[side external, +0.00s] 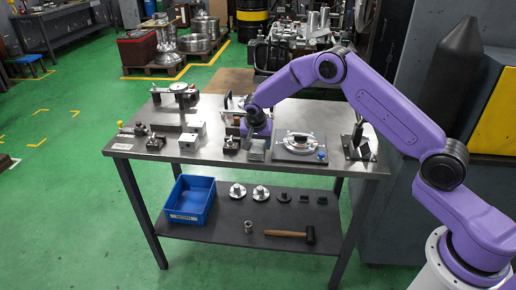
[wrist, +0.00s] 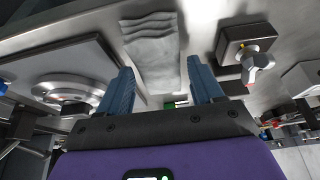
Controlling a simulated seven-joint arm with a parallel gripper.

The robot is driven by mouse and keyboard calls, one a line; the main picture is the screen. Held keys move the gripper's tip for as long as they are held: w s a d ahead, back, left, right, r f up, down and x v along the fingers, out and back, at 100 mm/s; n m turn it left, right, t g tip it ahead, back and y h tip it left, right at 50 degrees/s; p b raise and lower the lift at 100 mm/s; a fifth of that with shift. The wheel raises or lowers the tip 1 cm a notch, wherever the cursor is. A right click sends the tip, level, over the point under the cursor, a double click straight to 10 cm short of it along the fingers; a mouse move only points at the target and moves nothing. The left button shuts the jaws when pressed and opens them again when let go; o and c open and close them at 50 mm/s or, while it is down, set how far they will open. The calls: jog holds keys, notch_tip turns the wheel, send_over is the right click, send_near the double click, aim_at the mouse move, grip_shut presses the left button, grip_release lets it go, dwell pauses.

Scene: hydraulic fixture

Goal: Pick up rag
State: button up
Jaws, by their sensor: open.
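The rag is a grey folded cloth with wavy layered folds at one end. It lies flat on the metal table top, at the top centre of the wrist view (wrist: 152,55). In the side view the rag (side external: 256,151) is a small grey patch near the table's front edge, just below my gripper (side external: 257,127).
A plate with a round fixture (side external: 302,143) stands right of the rag. A small clamp block with a knob (side external: 231,145) sits close on its left, also seen in the wrist view (wrist: 248,50). The lower shelf holds a blue bin (side external: 190,201) and a mallet (side external: 290,234).

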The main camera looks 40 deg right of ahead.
jog(key=shift+w+d+f, duration=0.15)
jog(key=shift+f, duration=0.25)
jog(key=c, duration=0.8)
jog(key=shift+o, duration=0.2)
